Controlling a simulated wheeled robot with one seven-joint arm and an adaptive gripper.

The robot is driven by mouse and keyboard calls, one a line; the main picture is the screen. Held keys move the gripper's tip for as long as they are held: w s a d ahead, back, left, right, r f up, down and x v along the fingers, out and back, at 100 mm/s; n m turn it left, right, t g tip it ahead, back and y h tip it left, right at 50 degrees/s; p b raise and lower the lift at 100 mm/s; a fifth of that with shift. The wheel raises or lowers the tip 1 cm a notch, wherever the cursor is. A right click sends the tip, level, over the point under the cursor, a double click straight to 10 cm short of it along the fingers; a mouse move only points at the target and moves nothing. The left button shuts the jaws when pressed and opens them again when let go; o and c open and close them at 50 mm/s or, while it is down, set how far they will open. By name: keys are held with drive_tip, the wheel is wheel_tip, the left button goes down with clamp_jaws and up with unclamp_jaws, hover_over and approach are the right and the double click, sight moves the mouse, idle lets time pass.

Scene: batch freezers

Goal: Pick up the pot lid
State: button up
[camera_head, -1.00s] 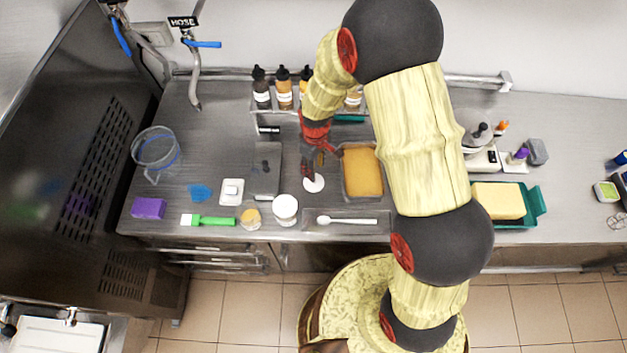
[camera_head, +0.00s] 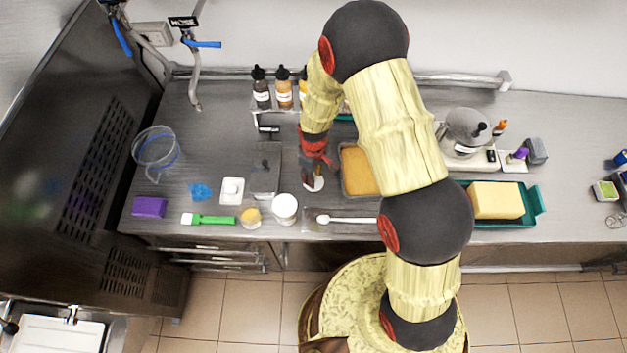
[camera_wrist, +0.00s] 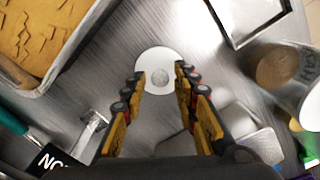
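The pot lid, a small white disc with a round grey knob, lies flat on the steel counter and shows in the head view (camera_head: 314,184) and the wrist view (camera_wrist: 157,55). My gripper (camera_head: 311,175) points down over it. In the wrist view my gripper (camera_wrist: 159,80) is open, with one finger on each side of the lid's lower half and nothing between them but the lid beyond. I cannot tell how far the fingertips are above it. In the head view the gripper covers part of the lid.
A pan of yellow-brown food (camera_head: 358,172) stands close to the lid's right. A bottle rack (camera_head: 290,105) is behind.

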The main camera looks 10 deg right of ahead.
drive_tip(key=c, duration=0.6)
drive_tip(key=shift+r, duration=0.1)
